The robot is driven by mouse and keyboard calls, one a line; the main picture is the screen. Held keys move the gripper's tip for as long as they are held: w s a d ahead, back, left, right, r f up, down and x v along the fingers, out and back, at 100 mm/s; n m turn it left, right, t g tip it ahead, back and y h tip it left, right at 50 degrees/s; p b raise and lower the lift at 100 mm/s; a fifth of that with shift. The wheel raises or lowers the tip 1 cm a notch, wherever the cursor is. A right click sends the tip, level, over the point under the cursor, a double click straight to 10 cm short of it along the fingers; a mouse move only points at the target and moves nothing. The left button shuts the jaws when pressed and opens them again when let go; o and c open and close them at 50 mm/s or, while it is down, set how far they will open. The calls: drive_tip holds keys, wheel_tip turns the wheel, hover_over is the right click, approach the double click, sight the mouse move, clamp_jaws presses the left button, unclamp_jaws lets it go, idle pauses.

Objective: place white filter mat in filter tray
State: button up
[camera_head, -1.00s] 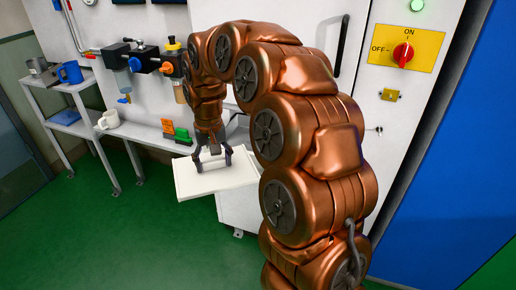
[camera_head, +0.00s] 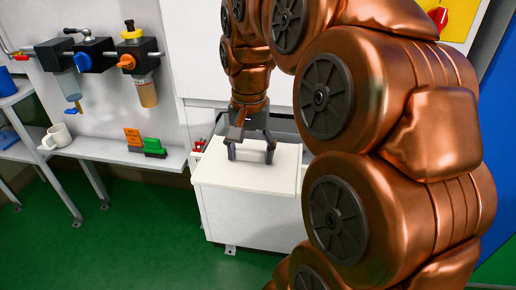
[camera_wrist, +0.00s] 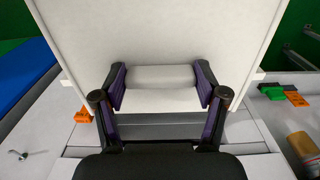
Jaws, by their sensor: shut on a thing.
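The white filter mat (camera_head: 255,177) is a flat white panel with a raised white bar. My gripper (camera_head: 251,156) points down and is shut on that bar. In the wrist view the mat (camera_wrist: 160,35) fills the upper middle, and the dark and purple fingers of my gripper (camera_wrist: 160,92) clasp the bar's two ends. The mat lies over the front of a low white cabinet; I cannot tell whether it touches it. A grey recessed strip (camera_wrist: 165,126), possibly part of the filter tray, shows beside the mat's edge. The rest of the tray is hidden or cannot be made out.
Orange (camera_head: 133,138) and green (camera_head: 154,146) blocks stand on the shelf left of the cabinet. A white mug (camera_head: 56,136) is farther left. Air-supply valves (camera_head: 110,55) hang on the wall above. The green floor (camera_head: 130,225) in front is clear.

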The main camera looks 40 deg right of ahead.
drive_tip(key=w+d+p, duration=0.2)
drive_tip(key=w+d, duration=0.9)
drive_tip(key=d, duration=0.4)
drive_tip(key=shift+s+d+f, duration=0.1)
drive_tip(key=shift+s+f, duration=0.05)
drive_tip(key=shift+f, duration=1.85)
drive_tip(key=shift+s+f, duration=0.1)
drive_tip(key=shift+f, duration=1.85)
drive_tip(key=shift+w+d+f, duration=0.1)
drive_tip(key=shift+f, duration=0.85)
drive_tip(key=shift+w+d+f, duration=0.1)
drive_tip(key=shift+f, duration=0.8)
drive_tip(key=shift+f, duration=0.2)
drive_tip(key=o, duration=1.3)
wheel_tip(320, 180, up, 12)
drive_tip(key=shift+r, duration=0.2)
